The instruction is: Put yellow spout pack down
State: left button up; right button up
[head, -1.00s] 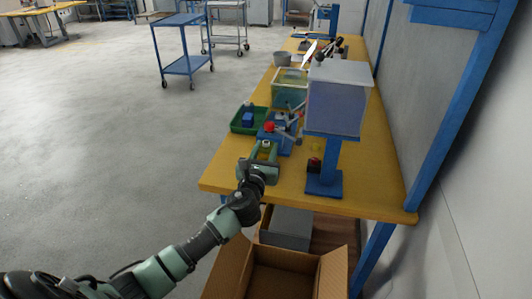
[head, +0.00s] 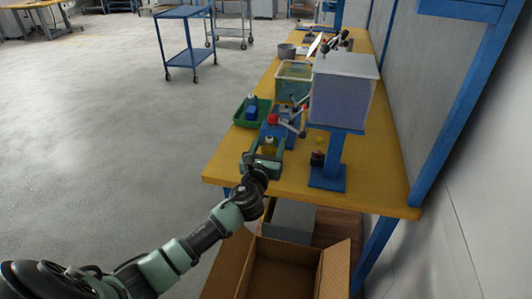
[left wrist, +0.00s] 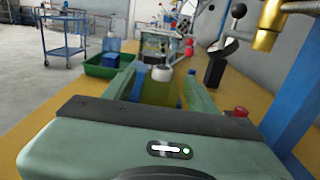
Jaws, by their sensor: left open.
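The yellow spout pack (head: 269,144) is upright at the near part of the yellow table, in front of a blue hand press (head: 276,132). In the left wrist view the pack (left wrist: 160,92) shows as a translucent yellow body with a pale cap, between my two fingers. My left gripper (head: 265,153) is open around the pack, one finger on each side. Its green palm hides the pack's lower part in the left wrist view, so I cannot see its base meet the table. My right gripper is in neither view.
A grey box on a blue stand (head: 333,155) rises at the right. An open cardboard box (head: 285,268) stands below the table's near edge. The near tabletop (head: 235,172) is bare.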

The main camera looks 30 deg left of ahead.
pick_arm(q)
jog(key=v, duration=1.2)
jog(key=shift+f, duration=0.1)
dwell(0.4)
